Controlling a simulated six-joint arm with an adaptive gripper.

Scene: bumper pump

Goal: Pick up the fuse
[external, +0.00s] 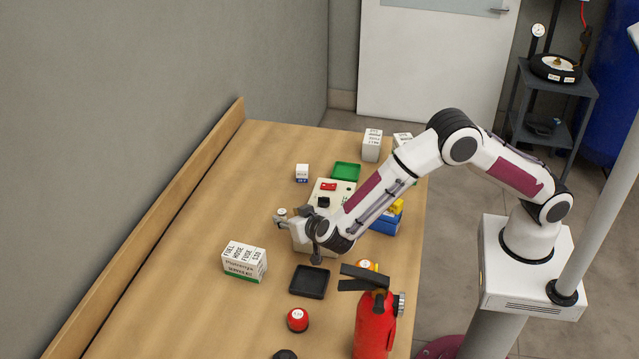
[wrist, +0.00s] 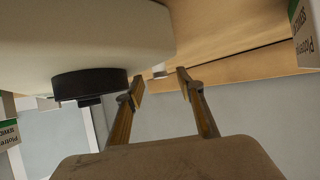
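My gripper (wrist: 160,79) is open in the wrist view, its two fingers apart with nothing held between them. A small pale cylindrical piece (wrist: 160,71) shows just beyond and between the fingertips. I cannot tell whether it is the fuse. A large pale rounded body (wrist: 100,35) with a black round cap (wrist: 90,84) is close on the left. In the external view my arm reaches left over the table to a pale housing (external: 297,234). The fingertips are hard to make out there, and I cannot clearly identify a fuse.
The wooden table (external: 185,225) has a raised back edge. A printed box (external: 244,261) stands left of my gripper. A green tray (external: 346,171) lies behind.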

